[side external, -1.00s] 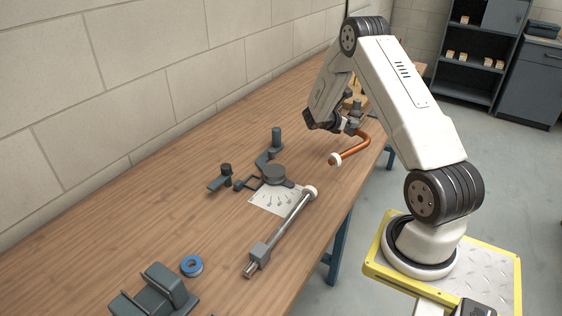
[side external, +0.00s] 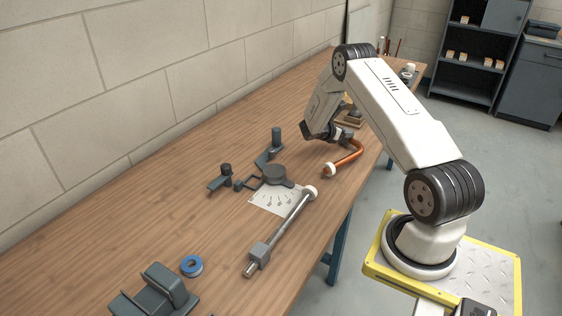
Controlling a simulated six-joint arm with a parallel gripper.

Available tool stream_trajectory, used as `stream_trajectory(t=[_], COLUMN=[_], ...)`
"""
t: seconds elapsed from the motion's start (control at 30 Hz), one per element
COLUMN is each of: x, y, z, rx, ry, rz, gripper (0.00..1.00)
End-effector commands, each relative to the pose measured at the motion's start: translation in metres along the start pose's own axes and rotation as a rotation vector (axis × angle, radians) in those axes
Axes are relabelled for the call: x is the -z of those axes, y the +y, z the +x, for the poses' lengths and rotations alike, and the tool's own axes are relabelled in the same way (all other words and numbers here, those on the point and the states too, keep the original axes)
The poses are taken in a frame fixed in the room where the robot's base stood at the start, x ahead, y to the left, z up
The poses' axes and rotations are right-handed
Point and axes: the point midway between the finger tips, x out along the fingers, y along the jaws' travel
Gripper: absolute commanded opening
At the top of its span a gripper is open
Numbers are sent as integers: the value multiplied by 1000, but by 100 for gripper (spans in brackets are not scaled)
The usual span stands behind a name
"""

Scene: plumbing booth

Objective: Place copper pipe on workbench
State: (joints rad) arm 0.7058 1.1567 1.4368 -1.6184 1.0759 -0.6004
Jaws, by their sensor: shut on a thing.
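The copper pipe (side external: 349,158) is bent, with a white end (side external: 330,170) toward the front left. My gripper (side external: 340,138) is shut on the pipe near its far end. The jaws are small and partly hidden by my wrist. The pipe is low over the wooden workbench (side external: 130,215), near its right edge. I cannot tell whether it touches the top.
A pipe bender with a long metal handle (side external: 285,228) and a white angle sheet (side external: 272,201) lies left of the pipe. A blue tape roll (side external: 191,266) and a grey vise (side external: 155,290) are at the front. The left part of the bench is bare.

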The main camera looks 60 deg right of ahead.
Motion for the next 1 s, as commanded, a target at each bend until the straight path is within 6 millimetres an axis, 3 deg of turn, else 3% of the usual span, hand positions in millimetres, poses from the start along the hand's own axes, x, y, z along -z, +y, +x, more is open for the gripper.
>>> stream_trajectory(t=[0.57, 0.6, 0.67, 0.7, 1.0], x=[11, 12, 12, 12, 11], y=[0, 0, 0, 0, 0], z=[5, 5, 5, 5, 4], rx=[-1, -1, -1, -1, -1], ry=[-1, 0, 0, 0, 0], rz=[1, 0, 0, 0, 1], gripper=[0, 68, 87, 94, 94])
